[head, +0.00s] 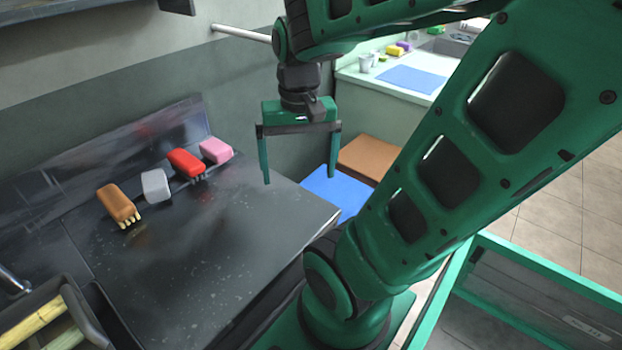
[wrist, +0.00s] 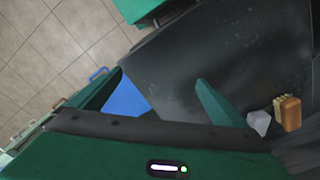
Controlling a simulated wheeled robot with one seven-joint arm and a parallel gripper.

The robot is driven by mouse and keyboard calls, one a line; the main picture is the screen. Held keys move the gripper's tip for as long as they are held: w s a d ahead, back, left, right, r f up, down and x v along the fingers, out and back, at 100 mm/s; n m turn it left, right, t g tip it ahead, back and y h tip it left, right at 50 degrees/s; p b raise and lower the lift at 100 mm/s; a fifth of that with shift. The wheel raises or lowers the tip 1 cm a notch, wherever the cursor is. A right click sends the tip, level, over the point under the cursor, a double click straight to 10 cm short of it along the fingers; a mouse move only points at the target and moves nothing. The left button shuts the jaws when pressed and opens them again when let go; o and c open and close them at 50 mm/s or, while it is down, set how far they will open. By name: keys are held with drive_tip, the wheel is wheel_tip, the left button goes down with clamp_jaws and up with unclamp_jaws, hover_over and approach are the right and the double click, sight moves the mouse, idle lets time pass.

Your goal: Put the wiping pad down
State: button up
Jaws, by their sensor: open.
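My gripper (head: 299,180) is open and empty, pointing down in the air near the right end of the dark counter (head: 215,245). Its fingers spread wide in the wrist view (wrist: 160,78), with nothing between them. Several blocks lie in a row along the back of the counter: an orange-brown one with pale bristles (head: 117,203), a light grey one (head: 156,185), a red one with bristles (head: 186,163) and a pink one (head: 216,150). I cannot tell which is the wiping pad. My gripper is apart from all of them.
A bin with yellow cane pieces (head: 38,328) stands at the front left. A blue surface (head: 338,190) and a brown one (head: 370,158) lie beyond the counter's right edge. A sink counter (head: 405,78) is behind. The counter's middle is clear.

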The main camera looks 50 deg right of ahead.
drive_tip(key=shift+n, duration=0.9)
drive_tip(key=s, duration=0.2)
drive_tip(key=s+f, duration=0.1)
drive_tip(key=s, duration=0.1)
drive_tip(key=shift+s+f, duration=0.1)
drive_tip(key=shift+s, duration=0.15)
drive_tip(key=shift+w+f, duration=0.25)
drive_tip(key=shift+w, duration=0.45)
